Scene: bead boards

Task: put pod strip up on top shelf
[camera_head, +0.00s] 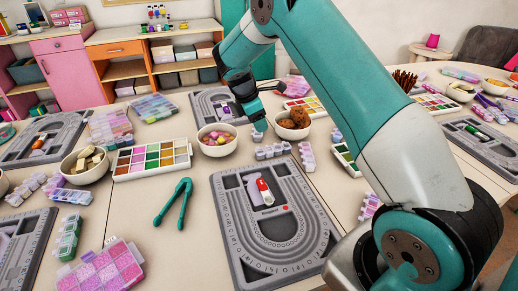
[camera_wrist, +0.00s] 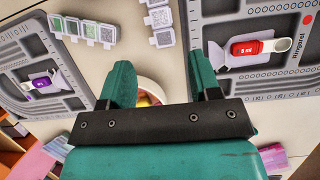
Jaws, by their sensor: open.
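Several pod strips, rows of small lidded cups, lie on the table. In the head view, a pale lilac one (camera_head: 272,150) lies behind the front bead board, and another (camera_head: 307,156) lies to its right. Strips with green contents (camera_head: 68,237) and lilac lids (camera_head: 70,196) are at the left. In the wrist view, a green-filled strip (camera_wrist: 82,29) and a pale strip (camera_wrist: 160,22) lie beyond the fingertips. My gripper (camera_head: 265,107) is open and empty above the table near the bowls; it also shows in the wrist view (camera_wrist: 162,80). The orange cabinet's top shelf (camera_head: 124,70) is at the back.
Bowls of beads (camera_head: 216,140) and brown pieces (camera_head: 292,124) stand near my gripper. Teal tongs (camera_head: 175,203) and a paint-like tray (camera_head: 152,160) lie left. Bins fill the cabinet's lower shelves.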

